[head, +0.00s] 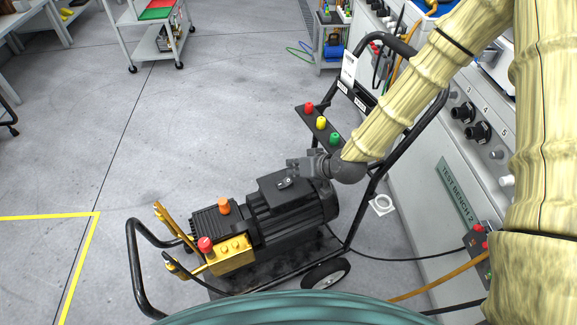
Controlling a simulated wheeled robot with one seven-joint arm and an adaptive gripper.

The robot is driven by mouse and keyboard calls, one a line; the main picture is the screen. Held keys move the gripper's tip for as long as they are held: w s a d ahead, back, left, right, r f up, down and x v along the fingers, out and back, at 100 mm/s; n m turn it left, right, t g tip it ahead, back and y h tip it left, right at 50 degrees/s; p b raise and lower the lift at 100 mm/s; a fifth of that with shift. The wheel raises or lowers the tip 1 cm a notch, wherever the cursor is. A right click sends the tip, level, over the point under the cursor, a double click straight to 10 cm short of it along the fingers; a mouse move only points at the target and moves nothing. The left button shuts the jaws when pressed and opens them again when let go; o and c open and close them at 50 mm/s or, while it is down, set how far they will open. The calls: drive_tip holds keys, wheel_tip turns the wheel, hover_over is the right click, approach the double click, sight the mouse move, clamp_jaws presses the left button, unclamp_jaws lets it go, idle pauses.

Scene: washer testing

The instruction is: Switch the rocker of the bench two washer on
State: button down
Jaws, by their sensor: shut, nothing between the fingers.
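A pressure washer (285,210) with a black motor, a yellow pump block (232,262) and a black tube frame stands on the floor beside the bench labelled TEST BENCH 2 (455,190). A small dark rocker (285,183) with light marks sits on the motor's top box. Its position is too small to tell. My gripper (291,166) is shut and empty, just behind and above the rocker in the picture, with its fingers pointing left. Whether it touches the motor box I cannot tell.
A panel with red, yellow and green knobs (321,122) stands close behind my gripper, on the washer's handle frame (440,100). An orange hose (440,280) and black cable run to the bench. A trolley (150,38) stands far back.

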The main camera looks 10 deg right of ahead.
drive_tip(key=shift+s+d+r, duration=0.25)
drive_tip(key=shift+s+r, duration=0.4)
drive_tip(key=shift+r, duration=0.05)
drive_tip(key=shift+s+d+r, duration=0.2)
drive_tip(key=shift+s+r, duration=0.4)
drive_tip(key=shift+r, duration=0.05)
drive_tip(key=s+d+f+m+g+h, duration=0.1)
drive_tip(key=s+d+f+g+h, duration=0.2)
drive_tip(key=s+f, duration=0.65)
drive_tip(key=s+d+f+g+h, duration=0.15)
drive_tip(key=s+d+f, duration=0.4)
drive_tip(key=s, duration=0.65)
drive_tip(key=s+d+f+m+g+h, duration=0.1)
drive_tip(key=s+d+f+g+h, duration=0.15)
drive_tip(key=s+f, duration=0.7)
wheel_tip(320, 180, up, 16)
drive_tip(key=s+p, duration=0.1)
drive_tip(key=p, duration=1.4)
drive_tip(key=shift+s+d+r+g+y, duration=0.15)
drive_tip(key=shift+d+g+y, duration=0.15)
drive_tip(key=shift+d+y, duration=0.15)
